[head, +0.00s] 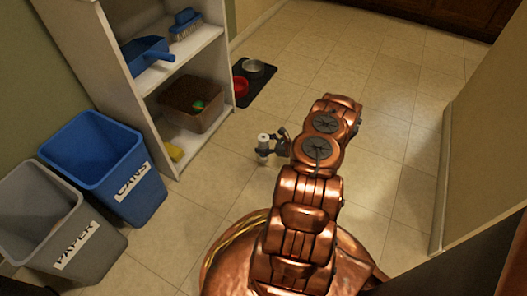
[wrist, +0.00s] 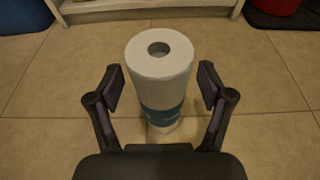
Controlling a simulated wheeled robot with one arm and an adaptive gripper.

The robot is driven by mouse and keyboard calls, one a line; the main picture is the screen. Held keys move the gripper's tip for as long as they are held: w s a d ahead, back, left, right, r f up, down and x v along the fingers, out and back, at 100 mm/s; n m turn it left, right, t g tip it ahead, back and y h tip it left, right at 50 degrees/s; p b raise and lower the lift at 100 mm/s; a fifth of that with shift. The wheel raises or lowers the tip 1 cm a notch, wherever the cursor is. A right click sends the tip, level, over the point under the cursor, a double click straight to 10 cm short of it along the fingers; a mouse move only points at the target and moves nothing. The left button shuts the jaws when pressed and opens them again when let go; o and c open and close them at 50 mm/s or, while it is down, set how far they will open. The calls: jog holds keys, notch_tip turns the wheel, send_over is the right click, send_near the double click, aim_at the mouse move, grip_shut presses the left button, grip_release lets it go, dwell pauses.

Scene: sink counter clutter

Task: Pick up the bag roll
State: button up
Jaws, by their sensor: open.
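The bag roll (wrist: 160,62) is a white upright cylinder with a hollow core and a blue band around its lower part. In the wrist view it stands on the tiled floor between the fingers of my gripper (wrist: 161,90). The fingers are open, one on each side, with a visible gap to the roll on both sides. In the head view the bag roll (head: 263,143) shows as a small white cylinder at the end of my arm. My gripper (head: 272,149) is partly hidden there by the arm.
A white shelf (head: 222,110) stands to the left, holding a blue dustpan (head: 146,54), a brush (head: 185,23) and a brown bin (head: 192,103). Blue (head: 92,160) and grey (head: 48,210) bins stand further left. Red and metal bowls lie on a dark mat (head: 262,88). Floor behind is clear.

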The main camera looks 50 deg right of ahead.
jog(key=c, duration=1.4)
